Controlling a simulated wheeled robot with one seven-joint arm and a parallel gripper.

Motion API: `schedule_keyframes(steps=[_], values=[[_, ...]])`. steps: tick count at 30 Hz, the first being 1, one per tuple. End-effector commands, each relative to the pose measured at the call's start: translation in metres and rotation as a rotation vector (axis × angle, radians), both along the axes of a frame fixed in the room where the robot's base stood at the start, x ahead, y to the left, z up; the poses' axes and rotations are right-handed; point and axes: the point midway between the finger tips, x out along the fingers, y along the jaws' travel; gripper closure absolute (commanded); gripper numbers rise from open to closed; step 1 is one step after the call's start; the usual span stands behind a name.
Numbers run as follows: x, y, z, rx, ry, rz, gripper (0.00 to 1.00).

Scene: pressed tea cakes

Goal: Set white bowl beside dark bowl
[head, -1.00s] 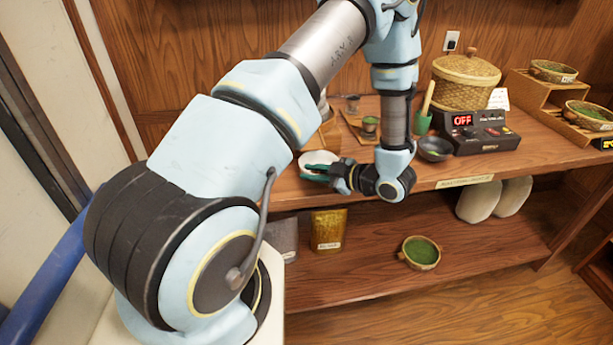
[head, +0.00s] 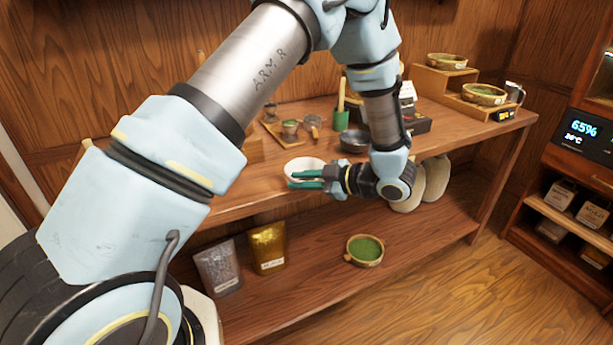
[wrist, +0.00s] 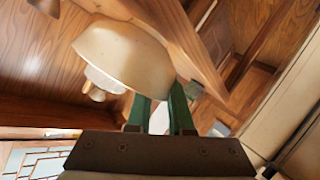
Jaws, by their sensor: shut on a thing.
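The white bowl (head: 303,166) is at the front edge of the wooden counter in the head view. My gripper (head: 306,180), with green fingers, comes from the right and is shut on the bowl's near side. The bowl also shows large and cream-coloured in the wrist view (wrist: 125,50), at the green fingers (wrist: 160,112). I cannot tell whether it touches the counter. The dark bowl (head: 354,142) stands on the counter to the right of and behind the white bowl, partly hidden by my arm.
A green cup (head: 341,120) with a wooden tool stands behind the dark bowl. A small wooden tray (head: 271,132) holds small cups behind the white bowl. Pouches (head: 267,247) and a bowl of green powder (head: 364,250) are on the lower shelf. Stepped wooden stands (head: 445,85) are at the right.

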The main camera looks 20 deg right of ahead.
Motion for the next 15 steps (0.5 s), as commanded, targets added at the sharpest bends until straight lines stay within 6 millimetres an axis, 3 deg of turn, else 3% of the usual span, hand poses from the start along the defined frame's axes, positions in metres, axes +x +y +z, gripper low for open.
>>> schedule_keyframes(steps=[2,7,10,15], values=[[0.031,-0.014,0.001,-0.007,-0.009,-0.097,1.00],[0.095,-0.044,0.033,-0.009,-0.008,-0.351,1.00],[0.119,-0.055,0.053,-0.010,-0.004,-0.473,1.00],[0.140,-0.063,0.078,-0.008,0.002,-0.600,1.00]])
